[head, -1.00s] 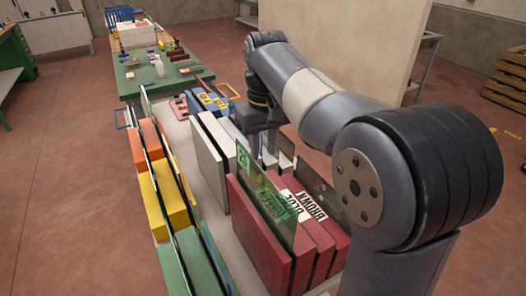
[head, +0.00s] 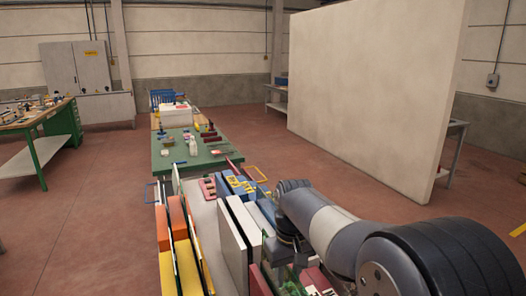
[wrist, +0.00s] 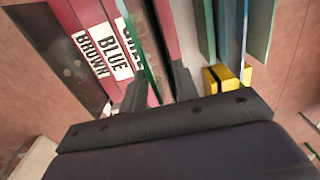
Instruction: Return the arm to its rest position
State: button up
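My arm reaches over a rack of coloured dividers in the head view. My gripper shows in the wrist view (wrist: 160,92), pointing down at the rack, with its two dark fingers apart. A green-edged glass pane (wrist: 147,62) shows between the fingers. I cannot tell whether either finger touches it. Red dividers (wrist: 77,14) with labels reading BROWN and BLUE, and a third partly hidden label, are to the left. In the head view the fingertips are hidden behind the arm and rack.
White dividers (head: 236,243) and orange and yellow blocks (head: 187,262) stand close beside the arm. A green-topped table (head: 178,160) with bottles and small items stands beyond. A large pale partition (head: 375,100) is at the back right. Open floor lies on both sides.

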jog(key=shift+f, duration=0.5)
jog(key=shift+r, duration=0.2)
